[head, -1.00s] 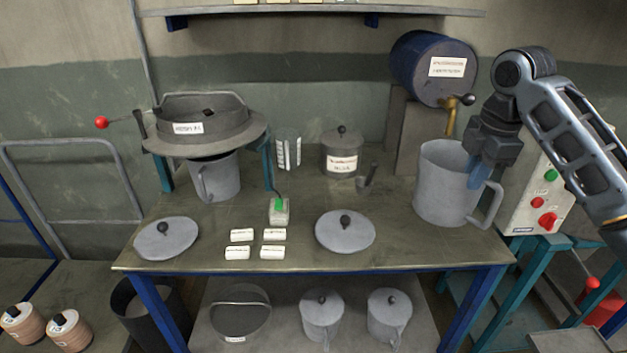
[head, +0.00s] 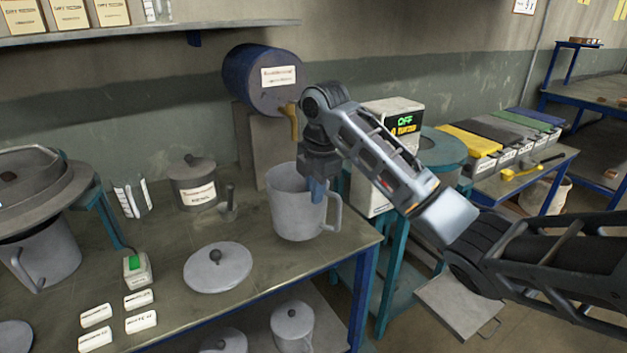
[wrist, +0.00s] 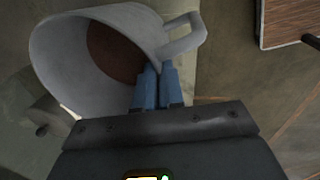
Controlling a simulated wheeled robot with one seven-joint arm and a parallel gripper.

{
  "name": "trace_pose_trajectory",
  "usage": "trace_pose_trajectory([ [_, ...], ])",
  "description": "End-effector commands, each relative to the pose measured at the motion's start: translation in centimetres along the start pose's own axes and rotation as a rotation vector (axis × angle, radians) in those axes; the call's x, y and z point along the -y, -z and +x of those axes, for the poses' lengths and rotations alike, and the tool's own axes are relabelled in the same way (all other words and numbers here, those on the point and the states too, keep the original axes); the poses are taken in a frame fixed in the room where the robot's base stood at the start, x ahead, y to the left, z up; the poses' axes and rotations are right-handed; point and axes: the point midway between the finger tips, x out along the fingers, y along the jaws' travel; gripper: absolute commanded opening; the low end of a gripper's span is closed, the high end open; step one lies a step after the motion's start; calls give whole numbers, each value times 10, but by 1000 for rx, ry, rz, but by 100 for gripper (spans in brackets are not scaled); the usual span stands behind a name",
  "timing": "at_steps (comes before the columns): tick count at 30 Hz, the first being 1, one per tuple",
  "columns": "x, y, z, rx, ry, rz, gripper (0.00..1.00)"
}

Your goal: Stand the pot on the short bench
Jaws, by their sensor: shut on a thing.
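A grey pot (head: 290,215) with a side handle is upright at the right end of the large workbench (head: 260,315), below the blue drum's tap. My gripper (head: 317,190) is above its right side, with blue fingers shut on its rim beside the handle. In the wrist view the fingers (wrist: 158,88) pinch the pot's rim (wrist: 70,75), and a reddish-brown surface shows inside. I cannot tell whether the base touches the bench.
A blue drum (head: 262,78) with a brass tap stands behind the pot. A lidded canister (head: 193,183) and a loose lid (head: 217,267) are to its left. A teal stand with an OFF display box (head: 395,118) is to the right. A yellow tool (head: 530,168) lies on the smaller bench.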

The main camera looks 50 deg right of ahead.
Motion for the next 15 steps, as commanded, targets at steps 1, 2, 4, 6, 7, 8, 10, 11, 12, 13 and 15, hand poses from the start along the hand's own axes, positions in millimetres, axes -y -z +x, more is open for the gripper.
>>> trace_pose_trajectory([
  [1, -1, -1, -2, 2, -7, 1, 0],
  [2, -1, -1, -1, 2, -7, 1, 0],
  [4, -1, -1, 2, 2, -6, 1, 0],
  [6, 0, -1, 7, 1, -6, 1, 0],
  [7, 1, -1, 10, 1, -6, 2, 0],
  [8, 1, -1, 13, 1, -6, 2, 0],
  [10, 2, -1, 22, 1, -4, 2, 0],
  [11, 3, -1, 25, 0, -5, 2, 0],
  [12, 4, -1, 29, 0, -5, 2, 0],
  [13, 4, -1, 32, 1, -5, 2, 0],
  [15, 4, -1, 35, 1, -8, 1, 0],
])
